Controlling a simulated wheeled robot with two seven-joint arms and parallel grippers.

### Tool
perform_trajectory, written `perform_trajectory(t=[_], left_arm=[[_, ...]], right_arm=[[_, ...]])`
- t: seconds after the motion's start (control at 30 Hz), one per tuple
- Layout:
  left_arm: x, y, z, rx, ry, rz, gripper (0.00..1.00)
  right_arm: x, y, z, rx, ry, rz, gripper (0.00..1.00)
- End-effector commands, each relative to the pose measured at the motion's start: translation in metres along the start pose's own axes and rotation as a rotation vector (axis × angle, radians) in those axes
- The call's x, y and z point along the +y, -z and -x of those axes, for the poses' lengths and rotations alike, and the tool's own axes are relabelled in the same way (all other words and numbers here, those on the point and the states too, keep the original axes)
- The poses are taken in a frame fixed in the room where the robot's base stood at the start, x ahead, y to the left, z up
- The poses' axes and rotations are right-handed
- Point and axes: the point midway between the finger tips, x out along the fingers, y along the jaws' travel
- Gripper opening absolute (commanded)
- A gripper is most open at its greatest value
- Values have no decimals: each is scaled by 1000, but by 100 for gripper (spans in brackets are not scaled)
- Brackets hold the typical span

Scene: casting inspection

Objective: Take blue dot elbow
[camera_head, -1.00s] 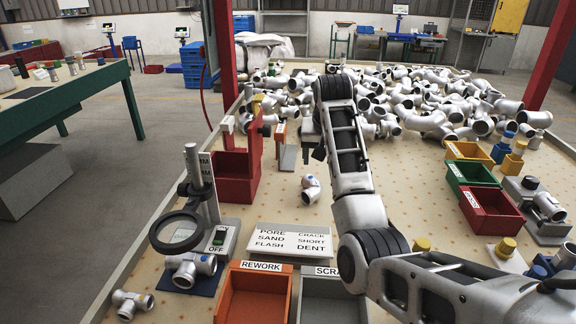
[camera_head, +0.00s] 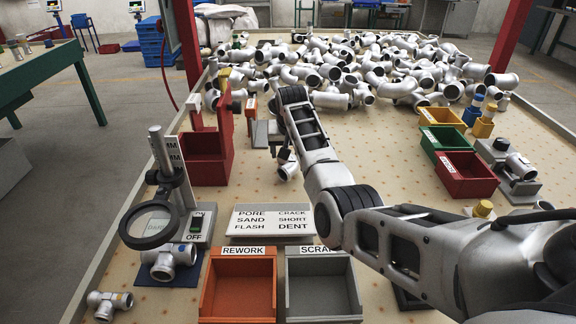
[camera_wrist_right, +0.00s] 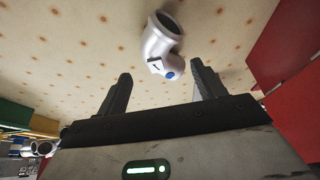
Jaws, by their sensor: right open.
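A silver pipe elbow with a blue dot (camera_wrist_right: 162,43) lies on the speckled table top in the right wrist view. Its open end faces up in that picture and the dotted end is towards my fingers. The same elbow (camera_head: 287,170) shows in the head view, below my right gripper and partly hidden by it. My right gripper (camera_wrist_right: 161,72) is open and empty. Its fingers point at the elbow, which sits just beyond and between the fingertips; contact cannot be seen. My left gripper is not in view.
A red bin (camera_head: 208,165) stands left of the elbow. A label board (camera_head: 272,222), the orange rework bin (camera_head: 238,256) and grey scrap bin (camera_head: 320,258) are nearer. A magnifier stand (camera_head: 150,225) is at left. Many castings (camera_head: 350,75) are piled behind. Coloured bins (camera_head: 462,172) stand right.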

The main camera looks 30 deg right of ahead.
Motion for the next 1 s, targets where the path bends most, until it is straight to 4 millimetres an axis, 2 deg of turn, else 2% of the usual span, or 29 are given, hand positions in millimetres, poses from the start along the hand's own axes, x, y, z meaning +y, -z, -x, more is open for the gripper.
perform_trajectory(t=[0.1,0.23,0.57,0.8,1.0], left_arm=[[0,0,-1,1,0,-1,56],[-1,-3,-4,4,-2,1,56],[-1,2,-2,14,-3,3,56],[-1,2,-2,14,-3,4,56],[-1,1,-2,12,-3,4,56]], right_arm=[[3,-5,-21,-5,-2,-1,69],[3,-4,-35,-3,-1,-1,69],[2,-3,-40,0,0,-1,69],[2,-3,-40,-1,0,-1,4],[2,-2,-38,4,1,-1,4]])
